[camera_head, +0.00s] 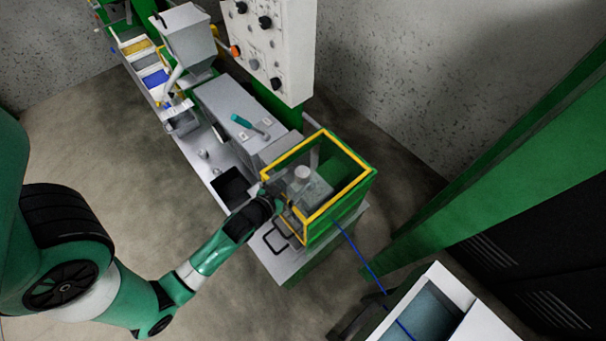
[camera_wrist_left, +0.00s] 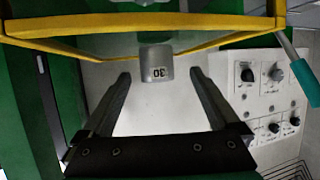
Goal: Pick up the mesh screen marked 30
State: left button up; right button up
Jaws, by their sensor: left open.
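A grey, rounded piece marked 30 (camera_wrist_left: 157,62) shows in the left wrist view, just beyond the fingertips and below the yellow frame edge. The marking appears upside down. My left gripper (camera_wrist_left: 160,75) is open, with its two fingers apart on either side of this piece and nothing held between them. In the head view my left gripper (camera_head: 284,204) is at the near left side of the yellow-and-green framed box (camera_head: 352,200). The marking cannot be read in the head view. My right gripper is not in view.
A pale cylinder (camera_head: 302,172) stands inside the framed box. Dark wire loops (camera_head: 275,241) lie at the bench's near edge. A teal-handled tool (camera_head: 242,121) rests on the grey housing. A blue cable (camera_head: 362,259) runs toward the lower right. A control panel (camera_head: 268,45) rises behind.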

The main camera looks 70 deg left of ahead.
pick_arm(q)
jog(key=x, duration=0.3)
jog(key=shift+r, duration=0.1)
jog(key=x, duration=0.5)
jog(key=shift+w+r, duration=0.3)
jog(key=shift+r, duration=0.05)
jog(key=shift+d, duration=0.1)
grip_shut()
jog(key=shift+r, duration=0.15)
